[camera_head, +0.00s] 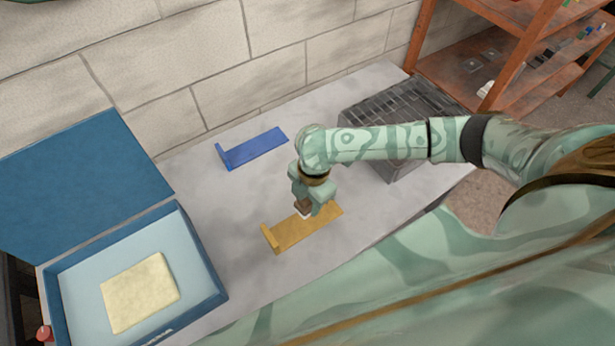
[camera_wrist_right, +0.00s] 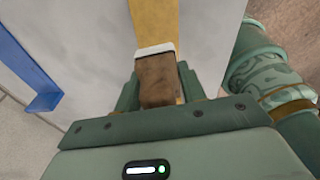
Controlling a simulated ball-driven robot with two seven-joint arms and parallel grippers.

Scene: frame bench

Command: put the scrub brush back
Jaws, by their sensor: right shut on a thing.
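The scrub brush (camera_head: 304,208) is a small brown block with a white edge. It also shows in the right wrist view (camera_wrist_right: 157,80), between the two fingers. My right gripper (camera_head: 313,203) is shut on it and points down over the yellow holder (camera_head: 290,232), a flat strip with a raised end at its left. In the wrist view the yellow strip (camera_wrist_right: 155,22) runs behind the brush. I cannot tell whether the brush touches it. The blue holder (camera_head: 257,150), of like shape, lies empty farther back. My left gripper is not in view.
An open blue box (camera_head: 212,283) with a pale yellow pad (camera_head: 139,291) stands at the left. A dark grey slatted crate (camera_head: 392,106) stands at the back right, behind my right forearm. A brick wall bounds the back. The grey bench top (camera_head: 205,200) is clear between the box and holders.

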